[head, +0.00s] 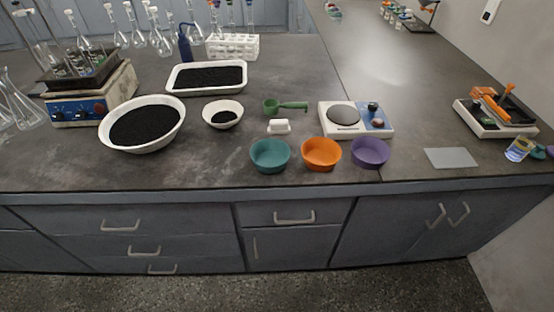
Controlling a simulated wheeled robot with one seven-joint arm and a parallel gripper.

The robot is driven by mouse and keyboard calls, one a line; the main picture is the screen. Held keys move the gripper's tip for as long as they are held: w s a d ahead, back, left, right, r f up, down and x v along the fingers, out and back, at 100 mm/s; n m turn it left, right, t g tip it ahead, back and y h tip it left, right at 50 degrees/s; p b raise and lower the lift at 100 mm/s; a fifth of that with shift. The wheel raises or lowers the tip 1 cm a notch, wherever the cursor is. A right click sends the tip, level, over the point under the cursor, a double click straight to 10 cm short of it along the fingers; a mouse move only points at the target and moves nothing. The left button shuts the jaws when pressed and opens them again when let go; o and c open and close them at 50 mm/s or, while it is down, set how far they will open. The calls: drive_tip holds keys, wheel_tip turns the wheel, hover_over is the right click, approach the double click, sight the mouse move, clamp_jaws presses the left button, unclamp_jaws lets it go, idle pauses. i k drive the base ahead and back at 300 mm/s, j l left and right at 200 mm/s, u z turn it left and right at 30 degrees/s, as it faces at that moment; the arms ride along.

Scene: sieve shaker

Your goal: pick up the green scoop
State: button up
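The green scoop (272,107) lies on the dark bench top in the head view, near the middle. Its round bowl is at the left and its handle points right, toward the white scale. A small white block-like object (278,127) sits just in front of it. Nothing covers the scoop. My gripper is not in view.
Teal (269,157), orange (321,154) and purple (369,152) bowls stand in front of the scoop. A scale (341,131) is to its right. A small white bowl (222,105), large white bowl (115,146) and white tray (206,92) hold black grains. Glassware stands behind.

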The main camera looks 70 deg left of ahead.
sight(271, 106)
drive_tip(key=u, duration=2.5)
